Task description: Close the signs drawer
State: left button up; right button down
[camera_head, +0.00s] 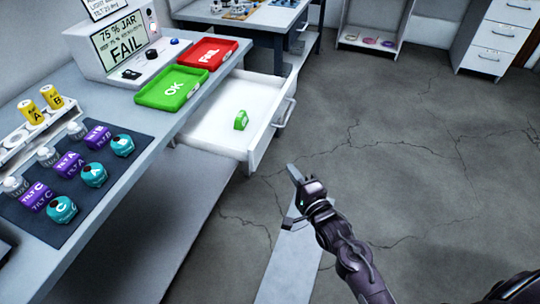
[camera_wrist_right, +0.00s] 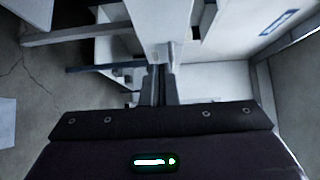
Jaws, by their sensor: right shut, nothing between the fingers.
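The signs drawer is a white drawer (camera_head: 206,138) pulled open from under the workbench in the head view. A small green sign (camera_head: 241,120) stands inside it. The drawer's metal handle (camera_head: 285,113) is on its front face, on the right side. My right gripper (camera_head: 293,172) is below and just right of the drawer's near front corner, apart from the handle in this view. In the right wrist view its fingers (camera_wrist_right: 161,75) are together and empty, pointing toward a pale panel. Whether they touch anything is unclear. My left gripper is not in view.
The workbench (camera_head: 214,72) holds a green OK tray (camera_head: 172,88), a red FAIL tray (camera_head: 207,53), a test display (camera_head: 124,42) and a dark mat (camera_head: 40,215) with several sensors and jars. Another table (camera_head: 274,18) stands behind. The cracked floor (camera_head: 420,150) to the right is clear.

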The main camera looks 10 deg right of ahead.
send_near(264, 144)
jog(key=w+d, duration=0.2)
jog(key=w, duration=0.1)
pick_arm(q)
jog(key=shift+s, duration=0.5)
pick_arm(e)
jog(key=shift+w+a+f, duration=0.1)
jog(key=shift+w+a, duration=0.55)
jog(key=shift+a, duration=0.15)
jog(key=shift+w+a, duration=0.6)
jog(key=shift+a, duration=0.2)
